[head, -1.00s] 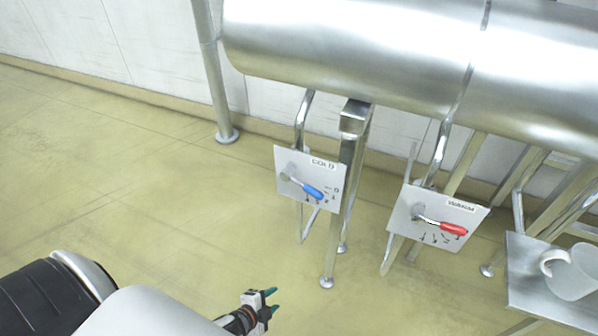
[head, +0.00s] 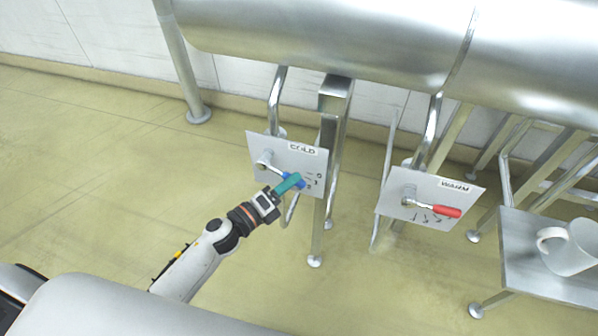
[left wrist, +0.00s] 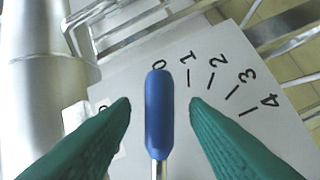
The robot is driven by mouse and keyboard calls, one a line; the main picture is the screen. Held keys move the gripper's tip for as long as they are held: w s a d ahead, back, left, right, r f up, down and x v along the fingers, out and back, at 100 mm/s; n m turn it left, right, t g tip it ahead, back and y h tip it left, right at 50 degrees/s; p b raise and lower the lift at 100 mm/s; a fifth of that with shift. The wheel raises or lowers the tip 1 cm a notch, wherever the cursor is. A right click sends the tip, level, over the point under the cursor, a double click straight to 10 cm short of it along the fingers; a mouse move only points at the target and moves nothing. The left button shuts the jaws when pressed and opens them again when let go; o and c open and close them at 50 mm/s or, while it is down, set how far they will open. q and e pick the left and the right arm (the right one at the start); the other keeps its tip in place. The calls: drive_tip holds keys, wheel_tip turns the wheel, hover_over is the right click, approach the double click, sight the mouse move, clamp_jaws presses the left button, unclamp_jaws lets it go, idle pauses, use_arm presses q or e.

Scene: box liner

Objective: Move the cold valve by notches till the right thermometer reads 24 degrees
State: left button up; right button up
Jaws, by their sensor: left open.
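The cold valve's panel (head: 262,150) is a pale plate labelled COLD, under the big steel tank. Its lever has a blue handle (head: 301,181), also in the left wrist view (left wrist: 157,115), where its tip points at the 0 mark of a 0 to 4 scale. My left gripper (head: 291,184) is at the handle and partly covers it. In the left wrist view its green fingers (left wrist: 160,112) are open, one on each side of the handle, with gaps visible. My right gripper is not in view. No thermometer shows in any view.
A second panel labelled WARM (head: 392,205) with a red-handled lever (head: 446,212) stands to the right. A steel leg (head: 324,215) stands just right of the cold panel. A white mug (head: 570,250) is on a metal table (head: 520,262). The floor at left is clear.

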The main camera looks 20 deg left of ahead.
use_arm(q)
drive_tip(key=shift+x, duration=2.1)
drive_tip(key=shift+s, duration=0.1)
clamp_jaws()
